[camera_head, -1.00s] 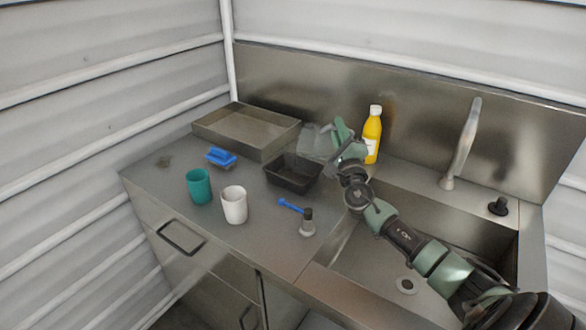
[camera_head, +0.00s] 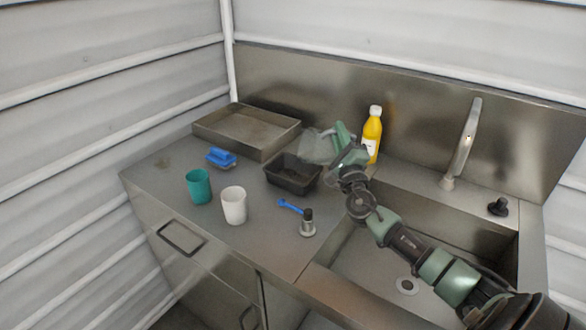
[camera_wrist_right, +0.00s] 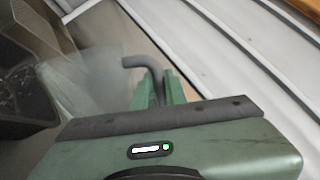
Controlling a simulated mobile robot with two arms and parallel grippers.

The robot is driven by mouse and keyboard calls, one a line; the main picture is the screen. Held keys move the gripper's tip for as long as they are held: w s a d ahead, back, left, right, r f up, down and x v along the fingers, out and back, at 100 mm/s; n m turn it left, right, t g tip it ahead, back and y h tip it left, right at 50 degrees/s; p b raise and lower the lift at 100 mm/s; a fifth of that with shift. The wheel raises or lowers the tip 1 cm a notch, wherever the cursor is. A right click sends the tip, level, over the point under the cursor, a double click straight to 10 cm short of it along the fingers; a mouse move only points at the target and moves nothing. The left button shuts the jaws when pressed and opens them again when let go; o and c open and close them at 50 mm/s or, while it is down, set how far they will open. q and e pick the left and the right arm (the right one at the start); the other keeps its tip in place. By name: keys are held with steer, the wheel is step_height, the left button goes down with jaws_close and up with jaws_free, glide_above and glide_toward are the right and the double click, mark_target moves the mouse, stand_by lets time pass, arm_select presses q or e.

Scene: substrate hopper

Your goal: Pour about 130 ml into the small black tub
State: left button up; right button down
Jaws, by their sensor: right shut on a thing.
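The small black tub (camera_head: 291,181) stands on the steel counter, open side up, left of my right gripper. My right gripper (camera_head: 341,136) is shut on the dark handle (camera_wrist_right: 143,63) of a clear see-through vessel (camera_head: 316,146). The vessel is beside and partly above the tub's right rear edge and appears tilted toward it. In the right wrist view the vessel (camera_wrist_right: 85,85) is a faint, blurred shape, with the dark tub (camera_wrist_right: 22,122) at the left edge. I cannot tell how much the vessel holds or whether anything is flowing. My left gripper is not in view.
A yellow bottle (camera_head: 372,132) stands close behind my right gripper. A steel tray (camera_head: 204,136), blue brush (camera_head: 221,158), teal cup (camera_head: 199,187), white cup (camera_head: 234,206), blue scoop (camera_head: 290,206) and black-topped metal item (camera_head: 308,226) surround the tub. The sink (camera_head: 345,262) lies right.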

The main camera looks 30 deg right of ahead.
steer(key=shift+a, duration=0.3)
steer(key=shift+w+a+r+n+t+y+p, duration=0.25)
steer(key=shift+a+r+n+p, duration=0.2)
steer(key=shift+a+n, duration=0.3)
stand_by(0.9)
steer(key=shift+d+f, duration=0.1)
